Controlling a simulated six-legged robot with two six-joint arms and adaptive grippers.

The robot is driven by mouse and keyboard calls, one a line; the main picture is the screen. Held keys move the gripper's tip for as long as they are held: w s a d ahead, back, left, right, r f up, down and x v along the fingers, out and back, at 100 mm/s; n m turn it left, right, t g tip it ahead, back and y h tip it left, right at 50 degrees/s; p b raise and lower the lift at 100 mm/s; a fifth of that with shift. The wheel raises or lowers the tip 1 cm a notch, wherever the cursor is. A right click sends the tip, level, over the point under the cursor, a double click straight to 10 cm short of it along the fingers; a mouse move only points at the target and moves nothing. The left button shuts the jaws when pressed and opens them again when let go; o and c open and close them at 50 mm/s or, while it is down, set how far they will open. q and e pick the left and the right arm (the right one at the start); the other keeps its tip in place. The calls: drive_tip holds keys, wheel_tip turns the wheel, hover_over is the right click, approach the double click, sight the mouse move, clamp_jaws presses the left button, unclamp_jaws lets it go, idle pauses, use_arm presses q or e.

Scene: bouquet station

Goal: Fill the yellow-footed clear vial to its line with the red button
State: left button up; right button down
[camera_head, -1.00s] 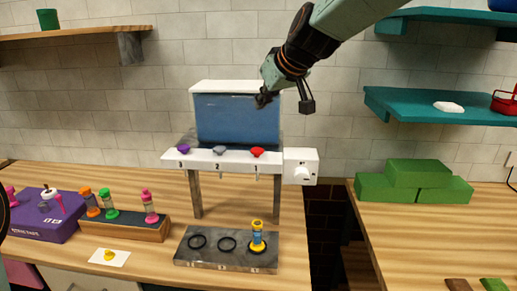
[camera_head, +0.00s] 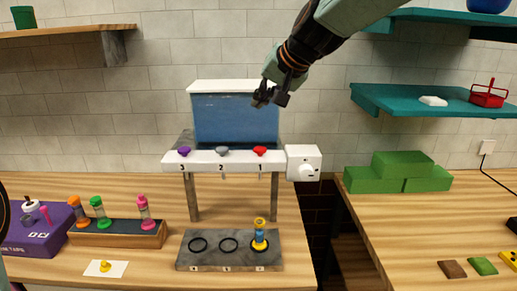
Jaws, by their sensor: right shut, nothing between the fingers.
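The yellow-footed vial (camera_head: 260,236) stands upright at the right ring of the grey slab, below the spout marked 1. Its middle looks bluish; its line and fill level are too small to tell. The red button (camera_head: 260,151) is at the right end of the dispenser's white front ledge, above the number 1. My right gripper (camera_head: 269,97) is shut and empty, in front of the blue tank (camera_head: 236,122) and above the red button, apart from it. My left gripper is not in view; only a dark bit of my left arm shows at the left edge.
A purple button (camera_head: 184,151) and a grey button (camera_head: 222,151) sit left of the red one. A white box with a knob (camera_head: 304,163) adjoins the ledge. A wooden rack (camera_head: 120,236) holds several vials. Green blocks (camera_head: 400,173) lie on the right table, beyond a gap.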

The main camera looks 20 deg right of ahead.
sight(262, 149)
drive_tip(key=shift+m, duration=0.3)
wheel_tip(262, 149, down, 8)
drive_tip(key=b, duration=0.7)
drive_tip(key=shift+d, duration=0.15)
drive_tip(key=shift+f+b, duration=0.35)
drive_tip(key=shift+s+f, duration=0.1)
drive_tip(key=shift+s, duration=0.1)
idle(0.3)
idle(0.4)
